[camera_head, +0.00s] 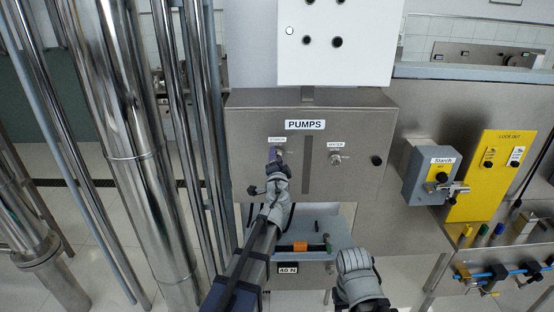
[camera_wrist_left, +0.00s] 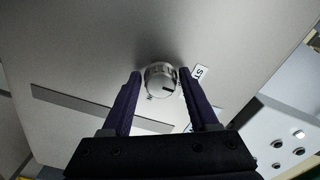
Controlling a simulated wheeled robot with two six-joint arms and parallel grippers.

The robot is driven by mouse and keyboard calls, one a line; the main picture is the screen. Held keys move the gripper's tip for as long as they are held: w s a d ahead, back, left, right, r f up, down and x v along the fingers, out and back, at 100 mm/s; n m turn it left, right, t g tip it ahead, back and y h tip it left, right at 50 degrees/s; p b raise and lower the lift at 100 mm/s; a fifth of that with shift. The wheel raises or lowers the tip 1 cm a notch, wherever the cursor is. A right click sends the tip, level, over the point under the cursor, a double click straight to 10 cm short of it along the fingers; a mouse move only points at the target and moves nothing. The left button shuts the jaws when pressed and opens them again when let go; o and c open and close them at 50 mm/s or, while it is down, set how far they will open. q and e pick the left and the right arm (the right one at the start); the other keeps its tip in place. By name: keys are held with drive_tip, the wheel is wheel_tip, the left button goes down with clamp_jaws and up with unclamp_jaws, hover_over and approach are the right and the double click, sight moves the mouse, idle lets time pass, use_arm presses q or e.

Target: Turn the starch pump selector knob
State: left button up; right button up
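The steel pump panel (camera_head: 350,112) is headed PUMPS and has a small label (camera_head: 277,139) above its left knob. In the left wrist view that round metal knob (camera_wrist_left: 161,79) has a dark pointer mark and a label starting "ST" beside it. My left gripper (camera_head: 275,156) is at this knob; its wrist and fingers hide the knob in the head view. Its two dark fingers (camera_wrist_left: 160,76) are open, one on each side of the knob, with narrow gaps visible; contact cannot be told. My right arm's grey link shows at the bottom; its fingers are not visible.
The WATER knob (camera_head: 335,159) is to the right on the same panel, with a dark round fitting (camera_head: 376,160) beyond it. A grey Starch switch box (camera_head: 428,172) and a yellow LOCK OUT board (camera_head: 490,170) are farther right. Vertical steel pipes (camera_head: 125,130) stand at left.

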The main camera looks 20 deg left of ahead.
use_arm(q)
drive_tip(key=shift+o, duration=1.1)
drive_tip(key=v, duration=0.7)
drive_tip(key=shift+s, duration=0.4)
drive_tip(key=shift+d, duration=0.1)
drive_tip(key=s+d+f+n+g+y+b, duration=0.15)
drive_tip(key=s+f+n+g+b, duration=0.55)
drive_tip(key=f, duration=1)
drive_tip(key=s+d+f+g+h, duration=0.1)
drive_tip(key=s+d+f+g, duration=0.2)
drive_tip(key=s, duration=0.4)
drive_tip(key=s+d+f+m+g+h, duration=0.1)
drive_tip(key=s+d+f+g+h, duration=0.1)
drive_tip(key=s+d+f+g, duration=0.2)
drive_tip(key=s+d+f+g+h, duration=0.2)
drive_tip(key=s+d+f, duration=0.3)
drive_tip(key=s, duration=0.5)
drive_tip(key=shift+s+d+g, duration=0.3)
drive_tip(key=shift+d+g, duration=0.35)
drive_tip(key=shift+g, duration=0.15)
